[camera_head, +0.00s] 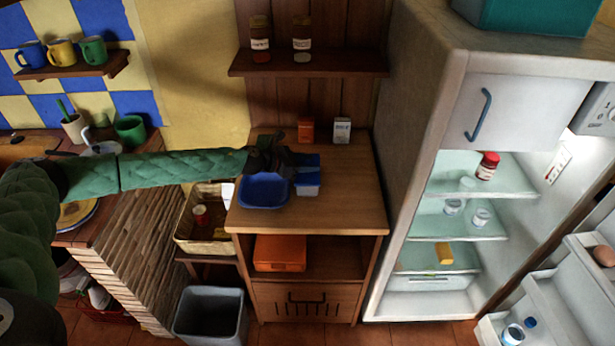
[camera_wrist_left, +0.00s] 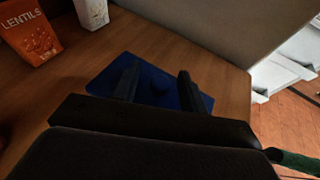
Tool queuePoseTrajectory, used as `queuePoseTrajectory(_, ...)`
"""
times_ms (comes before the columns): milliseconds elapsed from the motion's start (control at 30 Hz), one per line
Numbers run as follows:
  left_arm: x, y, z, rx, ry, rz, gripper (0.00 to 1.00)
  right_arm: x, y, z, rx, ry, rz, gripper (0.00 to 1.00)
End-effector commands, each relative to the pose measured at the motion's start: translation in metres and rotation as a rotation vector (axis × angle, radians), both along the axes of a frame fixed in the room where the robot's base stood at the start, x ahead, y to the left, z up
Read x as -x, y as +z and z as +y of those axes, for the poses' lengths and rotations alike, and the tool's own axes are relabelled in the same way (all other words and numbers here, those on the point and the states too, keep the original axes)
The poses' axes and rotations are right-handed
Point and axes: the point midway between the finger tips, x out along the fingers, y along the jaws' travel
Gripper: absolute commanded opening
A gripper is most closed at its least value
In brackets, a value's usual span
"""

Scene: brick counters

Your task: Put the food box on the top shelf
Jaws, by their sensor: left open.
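A small box with a blue lid and a paler front (camera_head: 307,188) stands on the wooden counter, just right of a blue tray. It looks like the food box. My left gripper (camera_head: 284,160) is at its back left, partly covering it. In the left wrist view my open fingers (camera_wrist_left: 156,78) are over the blue lid (camera_wrist_left: 105,82), with nothing seen held between them; contact cannot be told. A wooden wall shelf (camera_head: 345,64) above the counter carries jars. My right gripper is out of view.
The blue tray (camera_head: 263,191) sits beside the box. An orange lentils carton (camera_head: 306,130) and a white carton (camera_head: 342,131) stand at the counter's back. An orange box (camera_head: 280,253) lies in the compartment below. The open fridge (camera_head: 425,190) is on the right. The counter's right side is clear.

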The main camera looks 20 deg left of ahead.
Motion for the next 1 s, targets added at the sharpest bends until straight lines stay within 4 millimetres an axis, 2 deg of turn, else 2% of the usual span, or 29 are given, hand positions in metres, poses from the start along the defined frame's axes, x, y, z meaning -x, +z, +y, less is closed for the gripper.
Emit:
queuePoseTrajectory(133, 0.000, 0.000, 0.000, 0.000, 0.000, 0.000, 0.43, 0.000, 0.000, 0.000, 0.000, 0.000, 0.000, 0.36)
queuePoseTrajectory(300, 0.000, 0.000, 0.000, 0.000, 0.000, 0.000, 0.10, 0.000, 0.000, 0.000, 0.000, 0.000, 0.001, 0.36)
queuePoseTrajectory(367, 0.000, 0.000, 0.000, 0.000, 0.000, 0.000, 0.00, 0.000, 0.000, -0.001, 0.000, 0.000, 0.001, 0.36)
queuePoseTrajectory(767, 0.000, 0.002, 0.000, 0.000, 0.000, -0.001, 0.00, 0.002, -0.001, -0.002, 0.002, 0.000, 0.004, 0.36)
queuePoseTrajectory(1000, -0.001, 0.017, 0.000, -0.001, -0.002, -0.005, 0.00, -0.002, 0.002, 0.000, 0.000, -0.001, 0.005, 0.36)
